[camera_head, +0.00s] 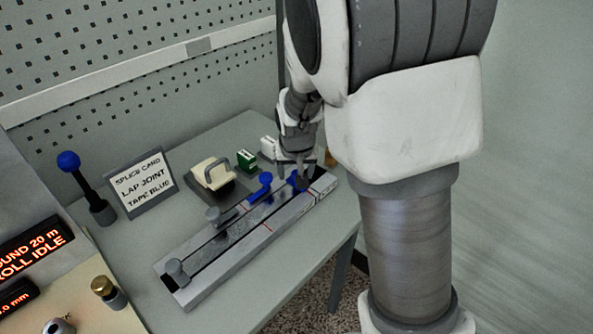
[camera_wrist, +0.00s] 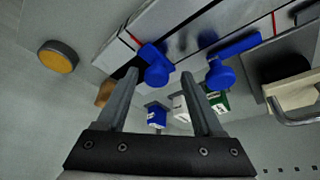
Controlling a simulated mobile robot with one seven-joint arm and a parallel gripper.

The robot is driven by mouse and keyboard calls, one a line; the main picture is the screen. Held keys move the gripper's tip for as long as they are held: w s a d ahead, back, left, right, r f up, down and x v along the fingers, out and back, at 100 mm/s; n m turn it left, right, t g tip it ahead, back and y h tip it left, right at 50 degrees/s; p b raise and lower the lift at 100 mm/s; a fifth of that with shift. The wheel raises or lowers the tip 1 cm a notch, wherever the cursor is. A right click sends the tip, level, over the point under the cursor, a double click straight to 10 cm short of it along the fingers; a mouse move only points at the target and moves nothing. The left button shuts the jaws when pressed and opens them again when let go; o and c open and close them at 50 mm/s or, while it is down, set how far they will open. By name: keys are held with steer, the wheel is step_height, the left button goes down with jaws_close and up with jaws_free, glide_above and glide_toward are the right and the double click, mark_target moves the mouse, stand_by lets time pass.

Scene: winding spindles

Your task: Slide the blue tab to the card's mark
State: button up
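A grey rail (camera_head: 215,262) with a long slot lies diagonally on the bench. A blue tab with a round knob (camera_head: 297,184) sits near its right end; it also shows in the wrist view (camera_wrist: 155,70). My gripper (camera_head: 299,172) is over this tab. In the wrist view my gripper (camera_wrist: 160,73) has its fingers apart, with the knob between the tips and gaps beside it. A second blue knobbed piece (camera_head: 262,184) is further left along the rail, also in the wrist view (camera_wrist: 222,72). The splice card (camera_head: 142,183) reads "LAP JOINT, TAPE BLUE".
Grey knobs (camera_head: 177,270) stand on the rail's left part. Red lines mark the rail. Behind it are a cream block with a handle (camera_head: 212,172) and a green box (camera_head: 246,159). A blue-topped post (camera_head: 70,163) stands left of the card. An orange-topped disc (camera_wrist: 58,57) lies beside the rail.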

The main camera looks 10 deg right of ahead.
steer(key=p+v, duration=0.3)
steer(key=v, duration=1.4)
steer(key=shift+r, duration=0.25)
steer(key=s+d+r+n+p, duration=0.1)
steer(key=s+d+r, duration=0.1)
steer(key=s, duration=0.7)
steer(key=s+d+r+t+p, duration=0.1)
steer(key=s+d+r, duration=0.1)
steer(key=s, duration=0.7)
steer(key=shift+r+n+y, duration=0.3)
steer(key=shift+r+n, duration=0.1)
steer(key=shift+r, duration=0.5)
